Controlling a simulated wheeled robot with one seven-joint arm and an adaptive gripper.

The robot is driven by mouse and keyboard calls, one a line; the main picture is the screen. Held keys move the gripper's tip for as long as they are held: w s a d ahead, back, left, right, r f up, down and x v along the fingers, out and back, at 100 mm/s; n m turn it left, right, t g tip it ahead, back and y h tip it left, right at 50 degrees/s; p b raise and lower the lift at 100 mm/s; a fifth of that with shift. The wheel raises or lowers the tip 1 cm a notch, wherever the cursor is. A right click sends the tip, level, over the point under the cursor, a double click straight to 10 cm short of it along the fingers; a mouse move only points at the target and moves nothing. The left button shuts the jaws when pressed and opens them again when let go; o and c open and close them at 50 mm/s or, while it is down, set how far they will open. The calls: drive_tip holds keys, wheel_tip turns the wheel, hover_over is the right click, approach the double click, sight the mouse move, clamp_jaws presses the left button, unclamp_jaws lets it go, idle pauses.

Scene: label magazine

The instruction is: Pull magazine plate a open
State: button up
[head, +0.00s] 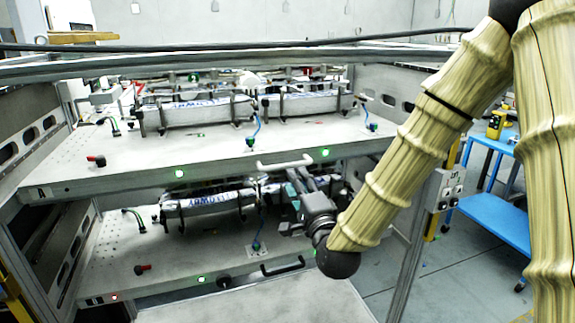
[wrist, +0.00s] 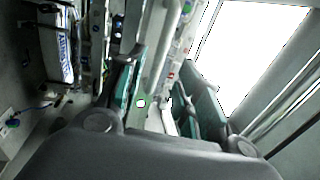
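The upper magazine plate (head: 130,152) is a grey shelf in the rack, with a mark like "A" at its left front corner. It carries several label rolls in dark holders. A pale bar handle (head: 285,162) sits on its front edge, between two green lights. My gripper (head: 297,180) is in front of this edge, just below and beside the handle's right end. In the wrist view my gripper (wrist: 161,72) shows two spread fingers with green pads. The plate's front edge and a green light show between them. I cannot tell whether the fingers touch the handle.
A lower plate (head: 180,270) with a dark handle (head: 283,267) and more rolls lies beneath. A rack post (head: 415,240) with a switch box stands right of my gripper. A blue cart (head: 500,215) stands farther right. Grey floor is open between post and cart.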

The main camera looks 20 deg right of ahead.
sight(287, 166)
drive_tip(key=w, duration=0.2)
drive_tip(key=w+r+p, duration=0.1)
drive_tip(key=w, duration=0.2)
drive_tip(key=w+p, duration=0.1)
drive_tip(key=w, duration=0.2)
drive_tip(key=shift+a+r, duration=0.15)
drive_tip(key=shift+r, duration=0.05)
drive_tip(key=shift+s, duration=0.1)
clamp_jaws()
